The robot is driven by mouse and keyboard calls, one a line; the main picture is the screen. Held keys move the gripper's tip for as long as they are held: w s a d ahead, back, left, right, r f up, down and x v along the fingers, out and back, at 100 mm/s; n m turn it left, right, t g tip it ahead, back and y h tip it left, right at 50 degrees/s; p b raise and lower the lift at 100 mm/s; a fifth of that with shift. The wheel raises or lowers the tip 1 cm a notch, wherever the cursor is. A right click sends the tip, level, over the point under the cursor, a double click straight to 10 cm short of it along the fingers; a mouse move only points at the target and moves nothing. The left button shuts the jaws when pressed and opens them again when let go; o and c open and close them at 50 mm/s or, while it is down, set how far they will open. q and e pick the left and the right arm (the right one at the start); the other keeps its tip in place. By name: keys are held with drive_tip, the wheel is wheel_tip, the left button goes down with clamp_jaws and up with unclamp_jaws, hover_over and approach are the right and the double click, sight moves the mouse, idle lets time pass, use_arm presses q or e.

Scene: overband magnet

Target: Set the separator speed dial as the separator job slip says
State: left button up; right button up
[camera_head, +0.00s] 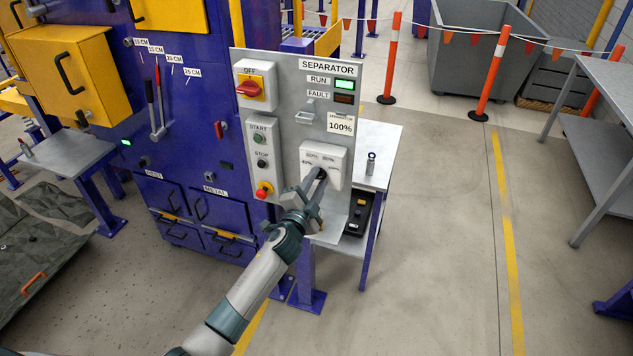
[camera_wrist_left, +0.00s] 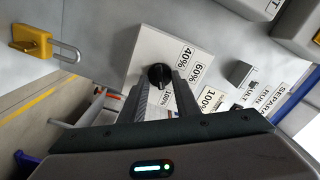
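The separator speed dial is a black knob (camera_wrist_left: 160,75) on a pale box (camera_head: 334,163), low on the grey separator panel (camera_head: 277,123). Labels for 40%, 60% and 80% show on the box; another small label is partly covered between my fingers. My left gripper (camera_head: 319,178) is at the dial. In the left wrist view its fingers (camera_wrist_left: 162,88) are on either side of the knob, with little gap; contact is unclear. The knob's pointer direction is not clear. The separator job slip (camera_head: 341,123) reads 100%, above the dial. My right gripper is out of view.
A small side table (camera_head: 384,142) stands behind the panel. The green RUN lamp (camera_head: 345,85) is lit.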

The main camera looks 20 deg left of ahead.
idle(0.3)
use_arm(q)
drive_tip(key=s+b, duration=0.3)
drive_tip(key=s, duration=1.4)
drive_tip(key=shift+s+a+b, duration=0.2)
drive_tip(key=shift+a+b, duration=0.1)
drive_tip(key=s+a+f+n+g, duration=0.1)
drive_tip(key=s+f+n+g, duration=0.15)
drive_tip(key=f, duration=1.35)
drive_tip(key=s+a+f+n+g, duration=0.1)
drive_tip(key=s+f+g, duration=0.3)
drive_tip(key=f, duration=1.1)
drive_tip(key=s+f+n+g, duration=0.1)
drive_tip(key=s+f+g, duration=0.2)
drive_tip(key=s+f, duration=0.8)
drive_tip(key=s+f+n+g, duration=0.1)
drive_tip(key=s+f+g, duration=0.1)
drive_tip(key=s+f, duration=0.5)
drive_tip(key=s+f+n+g, duration=0.2)
drive_tip(key=s+f, duration=0.6)
drive_tip(key=s, duration=0.9)
drive_tip(key=s+f+n+g, duration=0.2)
drive_tip(key=s+f, duration=0.5)
drive_tip(key=s, duration=0.5)
drive_tip(key=shift+a+f+g+y+b, duration=0.25)
drive_tip(key=shift+g+b, duration=0.2)
drive_tip(key=shift+g, duration=0.3)
